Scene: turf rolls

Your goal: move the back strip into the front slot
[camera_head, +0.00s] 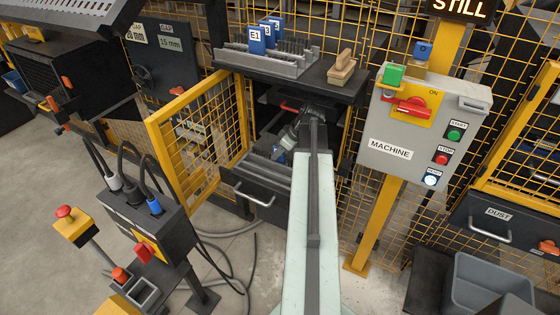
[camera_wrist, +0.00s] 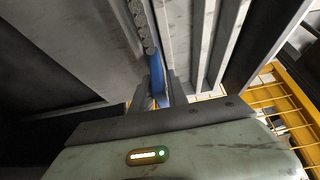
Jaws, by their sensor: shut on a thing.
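My gripper (camera_head: 284,152) reaches through the open gate into the dark machine bay. In the wrist view, its fingers (camera_wrist: 158,97) are shut on a blue strip (camera_wrist: 157,75) seen edge-on. The strip stands between a pale ridged wall and a dark toothed edge. A grey slotted rack (camera_head: 268,172) lies below the gripper in the bay. The strip shows only as a small blue patch in the head view, and its lower end is hidden. I cannot tell which slot it is at or whether it is seated.
Blue labelled blocks (camera_head: 257,40) stand in a grey rack (camera_head: 290,64) on the shelf above, beside a wooden block (camera_head: 342,68). The yellow mesh gate (camera_head: 200,122) stands open on the left. A machine control box (camera_head: 420,125) is close on the right. A sign reads STILL (camera_head: 460,7).

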